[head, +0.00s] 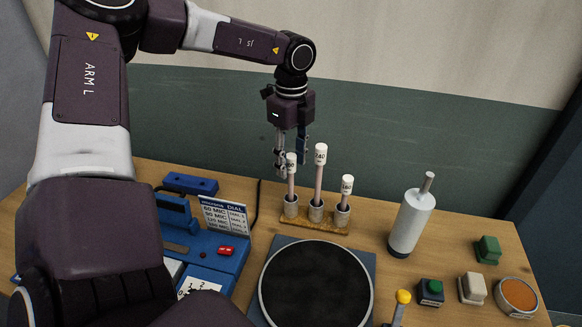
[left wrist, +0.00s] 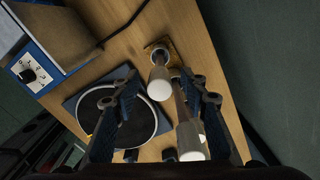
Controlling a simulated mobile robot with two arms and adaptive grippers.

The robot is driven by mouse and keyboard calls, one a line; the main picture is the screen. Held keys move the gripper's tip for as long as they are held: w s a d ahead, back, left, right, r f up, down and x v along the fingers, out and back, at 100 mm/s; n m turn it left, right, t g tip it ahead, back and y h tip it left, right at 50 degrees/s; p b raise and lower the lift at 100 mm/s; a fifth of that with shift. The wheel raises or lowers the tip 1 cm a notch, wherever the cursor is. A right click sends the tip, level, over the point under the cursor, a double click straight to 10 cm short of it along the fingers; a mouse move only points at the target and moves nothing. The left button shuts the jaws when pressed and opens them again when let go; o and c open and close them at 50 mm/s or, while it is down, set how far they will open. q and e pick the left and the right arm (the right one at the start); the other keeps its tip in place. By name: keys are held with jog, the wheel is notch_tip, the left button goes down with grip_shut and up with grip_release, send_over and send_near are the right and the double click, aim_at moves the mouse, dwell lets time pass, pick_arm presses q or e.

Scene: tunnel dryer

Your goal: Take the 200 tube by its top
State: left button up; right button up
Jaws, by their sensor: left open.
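Three thin tubes with white labelled caps stand upright in a wooden rack (head: 318,226) with metal cups: a left tube (head: 291,180), a taller middle tube (head: 319,176) and a right tube (head: 345,195). My left gripper (head: 291,164) points down, open, at the left tube's top. In the left wrist view, the open fingers (left wrist: 166,90) lie on either side of that tube's white cap (left wrist: 160,84). Another white cap (left wrist: 190,142) shows nearer the palm. My right gripper is out of view.
A round black plate (head: 315,285) lies in front of the rack. A blue device with a dial card (head: 224,214) stands left. A white bottle (head: 411,222) stands right of the rack, with small blocks and an orange-topped pot (head: 517,296) beyond. A wall rises behind.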

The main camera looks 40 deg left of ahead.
pick_arm(q)
grip_shut()
dwell(0.3)
